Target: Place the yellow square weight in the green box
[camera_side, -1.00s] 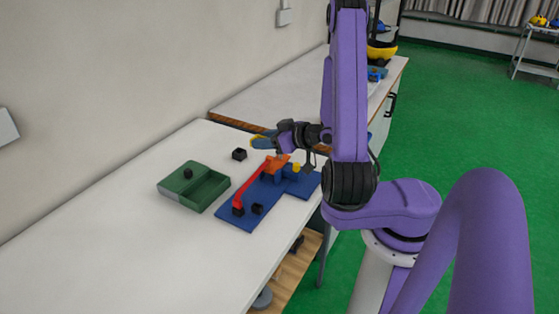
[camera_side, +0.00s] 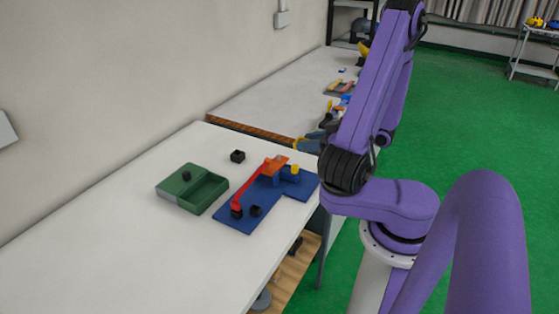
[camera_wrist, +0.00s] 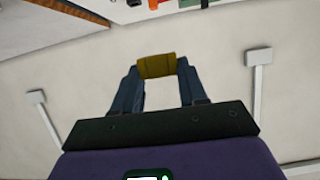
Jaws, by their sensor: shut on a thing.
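In the wrist view, the yellow square weight (camera_wrist: 156,66) sits between the two blue fingertips of my gripper (camera_wrist: 157,72), which is shut on it. In the side view, my gripper (camera_side: 302,146) is partly hidden behind my arm, with a bit of yellow at its tip, beyond and above the blue board. The green box (camera_side: 202,208) stands on the white table to the left, well apart from my gripper. Its right part is an open, empty-looking compartment; a small black piece shows in its left part.
A blue board (camera_side: 236,224) carries a red sloping bar (camera_side: 252,188), an orange piece (camera_side: 275,163), a yellow cylinder (camera_side: 295,169) and black pieces. A black cube (camera_side: 238,156) stands behind it. The table's front left is clear. A second table holds more items.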

